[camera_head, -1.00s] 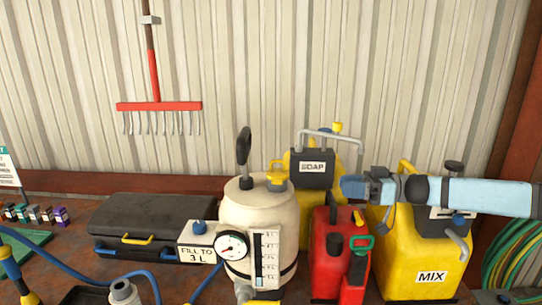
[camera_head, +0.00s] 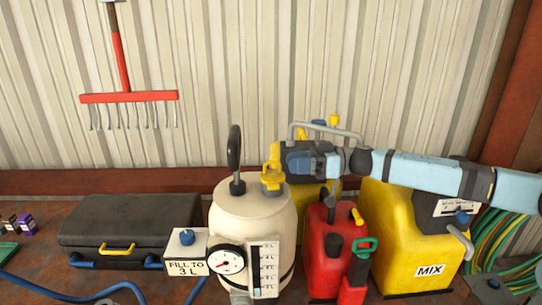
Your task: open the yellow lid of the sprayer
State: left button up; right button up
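The sprayer (camera_head: 245,215) is a cream tank with a black pump handle, a round gauge and a level scale. Its yellow lid (camera_head: 271,183) is on the tank's top, right of the pump handle. My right gripper (camera_head: 283,159) reaches in from the right, with its end right at the lid's upper yellow part. The fingertips are small and partly hidden there, so I cannot tell whether they are open or shut on it. The lid's lower part shows at the tank top. My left gripper is not in view.
A red can (camera_head: 322,262) stands close right of the sprayer. The yellow MIX container (camera_head: 405,230) is farther right, under my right arm. A white FILL TO 3 L box (camera_head: 187,252) and a black case (camera_head: 130,222) are left. A partly hidden yellow container (camera_head: 309,200) is behind.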

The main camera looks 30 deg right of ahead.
aim_at(271, 163)
jog(key=x, duration=0.1)
jog(key=p+x, duration=0.1)
jog(key=x, duration=0.2)
jog(key=shift+w+a+r, duration=0.15)
jog(key=shift+a+r, duration=0.1)
jog(key=shift+a, duration=0.1)
jog(key=shift+w+a+f+p, duration=0.15)
jog(key=shift+w+a+p, duration=0.25)
jog(key=shift+a, duration=0.15)
jog(key=shift+c, duration=0.5)
jog(key=shift+f, duration=0.1)
grip_shut()
